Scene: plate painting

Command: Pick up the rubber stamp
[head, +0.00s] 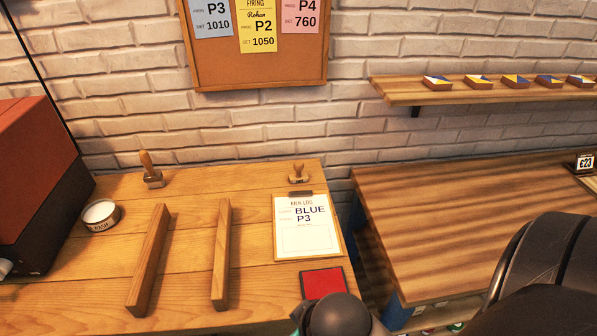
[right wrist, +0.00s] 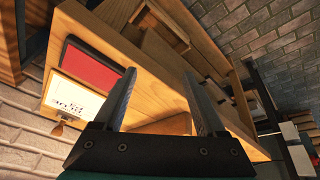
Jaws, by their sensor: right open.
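Two small wooden-handled tools stand at the back of the left workbench. One (head: 298,174) is short, just behind the clipboard; the other (head: 151,172) has a taller upright handle on a block base, further left. Both look like stamps; I cannot tell for sure which is the rubber stamp. A red pad (head: 323,283) lies in front of the clipboard; it also shows in the right wrist view (right wrist: 90,66). My right gripper (right wrist: 159,75) is open and empty, apart from the short tool (right wrist: 57,128) at lower left there. My left gripper is not in view.
The clipboard (head: 306,228) reads BLUE P3. Two wooden rails (head: 149,262) and a round white-topped tin (head: 101,214) occupy the workbench's left part. A red and black box (head: 35,170) stands far left. A gap separates it from the right table (head: 440,220), whose top is mostly clear.

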